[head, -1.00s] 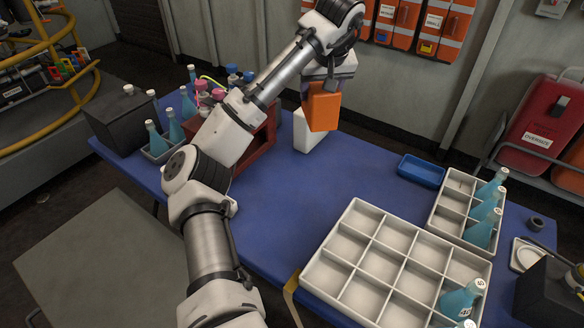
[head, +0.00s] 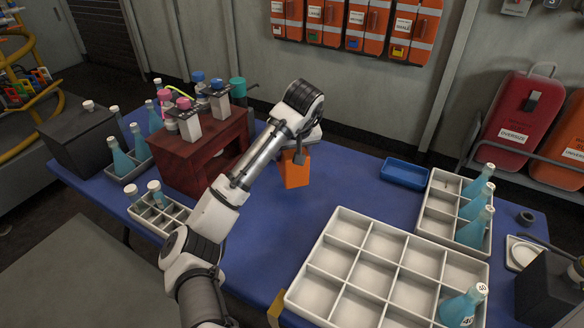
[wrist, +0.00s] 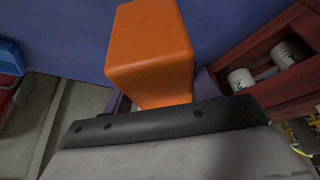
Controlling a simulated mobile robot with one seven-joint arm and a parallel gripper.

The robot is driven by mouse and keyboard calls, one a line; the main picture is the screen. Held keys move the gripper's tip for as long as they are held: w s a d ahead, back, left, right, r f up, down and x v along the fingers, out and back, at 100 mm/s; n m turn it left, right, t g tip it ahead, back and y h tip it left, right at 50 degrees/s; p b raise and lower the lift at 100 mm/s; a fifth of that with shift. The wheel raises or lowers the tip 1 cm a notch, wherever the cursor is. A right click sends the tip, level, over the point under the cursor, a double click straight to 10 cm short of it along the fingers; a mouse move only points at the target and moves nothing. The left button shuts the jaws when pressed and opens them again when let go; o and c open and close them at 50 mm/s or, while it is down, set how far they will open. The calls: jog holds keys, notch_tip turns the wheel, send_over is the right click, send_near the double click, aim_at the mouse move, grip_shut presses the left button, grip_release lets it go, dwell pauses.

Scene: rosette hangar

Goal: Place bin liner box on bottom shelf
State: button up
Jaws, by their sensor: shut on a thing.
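My gripper (head: 298,158) is shut on a plain orange box (head: 295,171), probably the bin liner box; no label can be read. It hangs upright at the right of the dark red wooden shelf unit (head: 188,165), apart from it. In the wrist view the orange box (wrist: 150,50) sticks out beyond the dark gripper edge (wrist: 165,122). The shelf unit (wrist: 262,50) shows at the right there, with white cylinders (wrist: 262,78) inside. My arm hides part of the unit's right side in the head view, and I cannot see its bottom shelf clearly.
Bottles with pink and blue caps (head: 190,118) stand on top of the unit. Small bottle racks (head: 160,212) stand in front and left of it. A blue tray (head: 405,173) and a divided white tray (head: 385,265) lie to the right. The table between is clear.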

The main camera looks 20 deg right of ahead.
jog(key=shift+f, duration=2.55)
jog(key=shift+f, duration=0.15)
jog(key=o, duration=1.2)
jog(key=p+v, duration=0.1)
jog(key=v, duration=1.1)
